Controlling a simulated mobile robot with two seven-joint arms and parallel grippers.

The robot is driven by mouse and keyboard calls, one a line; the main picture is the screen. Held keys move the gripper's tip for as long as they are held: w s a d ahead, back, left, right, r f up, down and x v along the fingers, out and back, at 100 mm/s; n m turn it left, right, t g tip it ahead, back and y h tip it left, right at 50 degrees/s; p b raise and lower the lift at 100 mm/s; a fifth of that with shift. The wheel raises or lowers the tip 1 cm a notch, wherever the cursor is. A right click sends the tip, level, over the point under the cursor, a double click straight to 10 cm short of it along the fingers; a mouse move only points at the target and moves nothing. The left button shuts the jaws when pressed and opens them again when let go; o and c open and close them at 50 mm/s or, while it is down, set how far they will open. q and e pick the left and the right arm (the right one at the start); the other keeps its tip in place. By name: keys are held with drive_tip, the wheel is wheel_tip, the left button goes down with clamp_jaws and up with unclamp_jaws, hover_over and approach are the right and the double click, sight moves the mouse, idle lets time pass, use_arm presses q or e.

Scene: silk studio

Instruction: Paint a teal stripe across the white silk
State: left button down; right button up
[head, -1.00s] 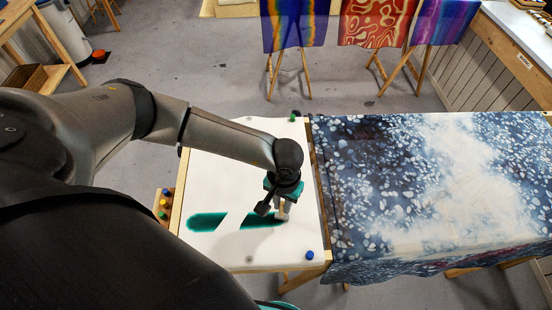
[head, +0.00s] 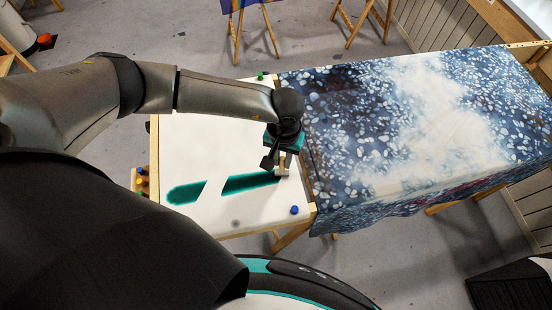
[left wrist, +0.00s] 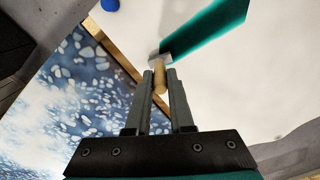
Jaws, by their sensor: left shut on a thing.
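The white silk (head: 190,140) is stretched flat on a wooden frame. A teal stripe crosses it in two parts, a left part (head: 187,192) and a longer right part (head: 248,183), with a slanted white gap between them. My left gripper (head: 285,155) is over the silk's right side, shut on a brush (head: 282,166). In the left wrist view the brush's wooden handle (left wrist: 160,78) sits between the fingers, its pale metal band (left wrist: 159,60) at the stripe's end (left wrist: 205,28). The bristles are hidden. My right gripper is out of view.
A blue patterned cloth (head: 400,130) covers the table right beside the frame. A blue knob (head: 294,210) and a green knob (head: 260,76) stand on the silk's edges. A small wooden rack with coloured bottles (head: 141,182) is at the left. Grey floor surrounds the tables.

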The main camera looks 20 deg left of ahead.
use_arm(q)
drive_tip(key=shift+w+d, duration=0.2)
drive_tip(key=shift+d, duration=0.05)
drive_tip(key=shift+r+p, duration=2.05)
drive_tip(key=shift+r, duration=0.85)
